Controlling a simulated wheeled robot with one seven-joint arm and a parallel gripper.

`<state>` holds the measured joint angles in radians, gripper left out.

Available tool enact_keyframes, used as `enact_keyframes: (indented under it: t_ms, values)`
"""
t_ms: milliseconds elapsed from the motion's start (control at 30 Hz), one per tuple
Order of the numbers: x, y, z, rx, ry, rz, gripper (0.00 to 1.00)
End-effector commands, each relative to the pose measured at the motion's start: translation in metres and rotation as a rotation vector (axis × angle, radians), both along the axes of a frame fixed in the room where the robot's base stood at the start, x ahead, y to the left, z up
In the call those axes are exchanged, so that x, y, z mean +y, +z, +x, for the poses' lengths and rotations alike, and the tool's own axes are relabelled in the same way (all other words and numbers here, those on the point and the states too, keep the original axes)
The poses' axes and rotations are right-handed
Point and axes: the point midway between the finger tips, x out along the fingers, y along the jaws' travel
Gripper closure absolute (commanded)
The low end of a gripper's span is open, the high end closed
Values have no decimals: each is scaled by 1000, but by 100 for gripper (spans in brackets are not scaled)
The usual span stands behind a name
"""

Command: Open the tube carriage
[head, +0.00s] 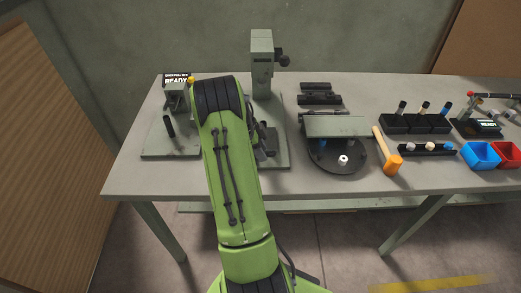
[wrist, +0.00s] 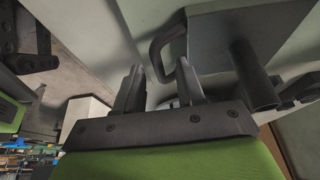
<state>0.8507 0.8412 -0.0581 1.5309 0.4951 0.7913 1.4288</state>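In the wrist view, a grey block (wrist: 222,40) has a dark looped handle (wrist: 160,42) on its side; I cannot tell for certain that this is the tube carriage. My gripper (wrist: 160,72) is open, its two dark fingers apart with the lower end of the loop showing between their tips. I cannot tell whether they touch it. A dark cylinder (wrist: 254,76) stands to the right of the fingers. Dark parts (head: 267,138) show on that station's base, right of my arm.
Left of my arm is a station with a READY display (head: 176,79) and an upright dark handle (head: 168,126). To the right are a round black turntable (head: 337,166), an orange mallet (head: 391,162), black racks (head: 414,124) and red and blue bins (head: 481,154).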

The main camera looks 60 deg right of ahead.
Motion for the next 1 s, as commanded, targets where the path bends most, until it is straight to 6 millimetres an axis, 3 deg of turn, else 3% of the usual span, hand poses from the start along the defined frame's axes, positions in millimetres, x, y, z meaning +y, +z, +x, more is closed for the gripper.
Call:
enact_keyframes:
  t_ms: [267,367,800,1000]
  values:
    - [1,4,2,0,1,0,62]
    - [3,20,9,-3,4,-3,62]
    - [24,130,48,-1,2,-3,62]
    - [27,146,54,0,1,0,62]
